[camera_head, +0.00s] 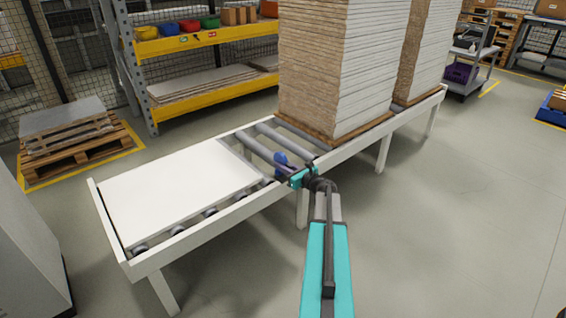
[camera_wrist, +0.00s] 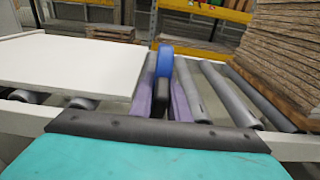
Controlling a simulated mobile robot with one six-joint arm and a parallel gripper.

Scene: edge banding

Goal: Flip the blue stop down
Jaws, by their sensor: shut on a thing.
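The blue stop (camera_head: 280,159) stands upright at the near side of the roller conveyor, just right of a white panel (camera_head: 180,187). In the wrist view the stop (camera_wrist: 165,60) shows as a rounded blue piece rising between my fingers, beside the panel's right edge. My gripper (camera_head: 299,177) reaches over the conveyor's near rail. In the wrist view my gripper (camera_wrist: 169,100) is shut on the stop, with a finger on each side of its lower part. The stop's base is hidden by the fingers.
A tall stack of boards (camera_head: 335,70) stands on the conveyor to the right, with a second stack behind it. Bare rollers (camera_head: 285,136) lie between the stop and the stack. The near rail (camera_head: 215,228) of the conveyor runs under my arm.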

